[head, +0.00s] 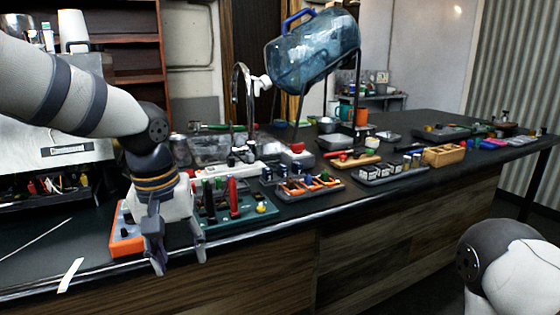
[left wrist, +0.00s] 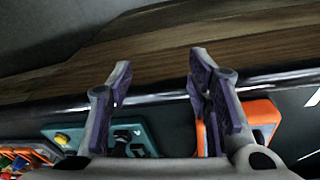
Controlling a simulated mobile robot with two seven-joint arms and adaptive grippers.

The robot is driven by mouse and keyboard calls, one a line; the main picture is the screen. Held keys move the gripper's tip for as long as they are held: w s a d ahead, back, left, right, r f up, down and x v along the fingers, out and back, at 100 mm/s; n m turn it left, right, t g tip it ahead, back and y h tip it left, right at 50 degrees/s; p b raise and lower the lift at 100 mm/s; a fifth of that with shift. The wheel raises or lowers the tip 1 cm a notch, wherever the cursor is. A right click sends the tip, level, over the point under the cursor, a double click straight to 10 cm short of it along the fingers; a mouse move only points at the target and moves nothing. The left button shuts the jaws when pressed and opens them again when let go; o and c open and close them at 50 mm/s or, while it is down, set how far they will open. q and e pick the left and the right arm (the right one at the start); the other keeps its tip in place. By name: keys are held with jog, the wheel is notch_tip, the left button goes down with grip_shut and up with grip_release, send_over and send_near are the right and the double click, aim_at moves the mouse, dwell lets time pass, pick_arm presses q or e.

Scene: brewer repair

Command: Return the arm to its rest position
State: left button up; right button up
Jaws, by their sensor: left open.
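My left arm comes in from the left in the head view. Its left gripper (head: 178,262) is open and empty, pointing down at the front edge of the dark counter. In the left wrist view the two fingers of the left gripper (left wrist: 157,75) are spread apart with only counter edge and wood front between them. My right arm shows only as a grey and white link at the lower right of the head view; its gripper is out of the picture.
An orange tray (head: 124,243) and a teal tray (head: 250,217) with red and dark parts lie close behind the left gripper. A large blue water jug (head: 315,50) stands tilted on a stand farther back. Several more trays fill the counter to the right.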

pick_arm(q)
jog(key=s+d+f+g+h, duration=0.1)
jog(key=s+f, duration=0.3)
jog(key=f, duration=0.3)
jog(key=s+d+f+m, duration=0.1)
jog(key=s+f, duration=0.4)
jog(key=f, duration=0.3)
jog(key=s+d+f+g+h, duration=0.1)
jog(key=s+f, duration=0.3)
jog(key=f, duration=0.3)
jog(key=s+a+f, duration=0.2)
jog(key=s+f, duration=0.1)
jog(key=s, duration=0.4)
jog(key=s+a+f+y, duration=0.1)
jog(key=s+a+f, duration=0.2)
jog(key=s, duration=0.5)
jog(key=s+a+f+m+y, duration=0.1)
jog(key=s+a+f, duration=0.2)
jog(key=s, duration=0.5)
jog(key=shift+a+g, duration=0.2)
jog(key=shift+g, duration=0.2)
jog(key=shift+f, duration=0.1)
